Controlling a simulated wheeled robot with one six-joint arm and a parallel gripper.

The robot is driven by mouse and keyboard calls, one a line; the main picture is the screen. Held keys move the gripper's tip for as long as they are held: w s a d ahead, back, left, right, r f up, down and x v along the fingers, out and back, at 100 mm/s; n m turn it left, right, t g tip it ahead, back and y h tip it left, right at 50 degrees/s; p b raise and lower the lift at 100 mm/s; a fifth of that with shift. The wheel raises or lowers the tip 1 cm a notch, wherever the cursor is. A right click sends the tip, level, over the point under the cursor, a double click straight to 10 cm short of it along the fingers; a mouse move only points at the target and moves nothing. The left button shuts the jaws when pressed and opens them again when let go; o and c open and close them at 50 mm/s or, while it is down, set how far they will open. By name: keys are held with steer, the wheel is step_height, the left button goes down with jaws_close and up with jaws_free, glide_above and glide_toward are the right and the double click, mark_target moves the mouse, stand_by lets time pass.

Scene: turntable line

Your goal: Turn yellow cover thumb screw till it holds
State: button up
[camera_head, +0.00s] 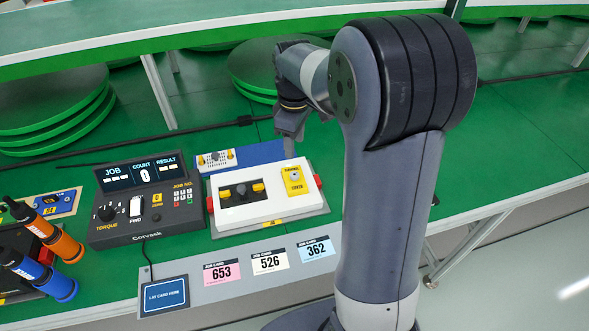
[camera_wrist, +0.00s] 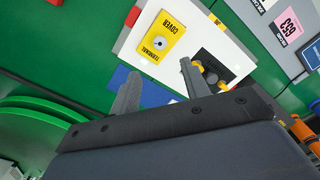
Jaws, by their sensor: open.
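The yellow cover (camera_head: 297,186) lies flat on the right part of a white housing, with dark lettering. It also shows in the wrist view (camera_wrist: 171,29). A small pale round thumb screw (camera_head: 294,175) sits on it; in the wrist view it is a light disc with a dark centre (camera_wrist: 159,43). My gripper (camera_head: 289,150) is behind and above the housing in the head view. In the wrist view my gripper (camera_wrist: 160,68) is open, its two fingers apart and empty, pointing toward the housing. How far the fingertips are above it is unclear.
The white housing (camera_head: 262,212) has red side pieces and a dark recess with yellow knobs (camera_head: 240,190). A blue mat (camera_head: 262,153) lies behind it. A torque controller (camera_head: 150,220) stands left, showing count 0. Job cards (camera_head: 270,262) lie in front; orange and blue drivers (camera_head: 60,245) are far left.

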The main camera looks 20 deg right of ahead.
mark_target(294, 174)
step_height(294, 174, down, 11)
steer(key=n, duration=1.1)
steer(key=shift+n+b, duration=0.35)
steer(key=shift+n, duration=0.05)
steer(key=shift+r, duration=0.1)
